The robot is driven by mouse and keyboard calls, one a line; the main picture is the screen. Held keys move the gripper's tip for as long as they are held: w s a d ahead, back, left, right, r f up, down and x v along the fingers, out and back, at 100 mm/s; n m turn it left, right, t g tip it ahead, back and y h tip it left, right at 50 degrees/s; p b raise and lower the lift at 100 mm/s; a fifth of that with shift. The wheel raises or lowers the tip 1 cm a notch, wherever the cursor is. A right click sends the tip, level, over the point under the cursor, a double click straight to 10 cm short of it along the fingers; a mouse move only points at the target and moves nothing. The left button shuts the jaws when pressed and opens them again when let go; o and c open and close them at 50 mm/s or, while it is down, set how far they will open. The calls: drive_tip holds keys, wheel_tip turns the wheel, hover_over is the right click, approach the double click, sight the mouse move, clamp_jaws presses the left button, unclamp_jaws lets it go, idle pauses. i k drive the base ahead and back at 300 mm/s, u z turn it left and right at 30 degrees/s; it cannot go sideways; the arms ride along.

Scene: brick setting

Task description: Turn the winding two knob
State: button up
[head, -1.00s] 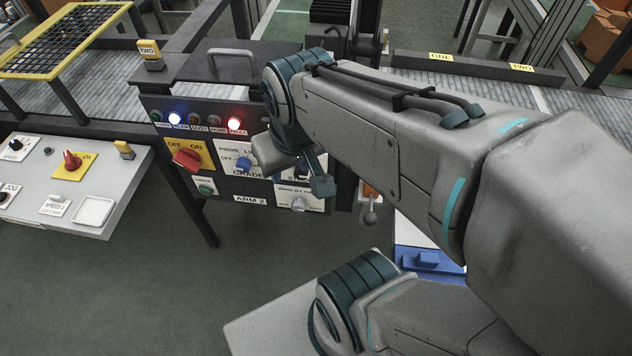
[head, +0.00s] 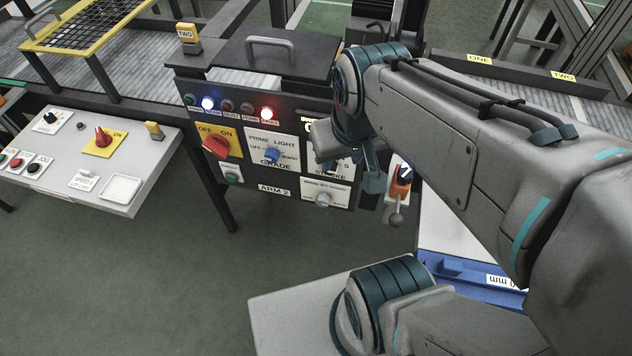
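The control panel marked ARM 2 (head: 275,190) stands in the middle of the head view. At its lower right is a pale grey knob (head: 323,200) on a white plate, whose small print I cannot read surely; I cannot tell whether it is the winding two knob. A blue knob (head: 271,155) sits on the PRIME LIGHT plate to its upper left. My arm reaches in from the right, and its end (head: 372,180) hangs in front of the panel's right side, above and right of the grey knob. The fingers are not clear, and the end covers part of the STROKE plate.
A red rotary switch (head: 215,146) and green button (head: 232,177) are on the panel's left. An orange switch box (head: 401,183) with a ball lever (head: 397,215) is to its right. A white control desk (head: 140,185) stands left. The floor (head: 130,285) in front is clear.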

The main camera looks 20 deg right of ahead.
sight(323, 199)
drive_tip(key=u, duration=0.5)
drive_tip(key=k, duration=1.25)
drive_tip(key=z, duration=0.15)
drive_tip(key=i, duration=0.65)
drive_tip(key=z, duration=0.15)
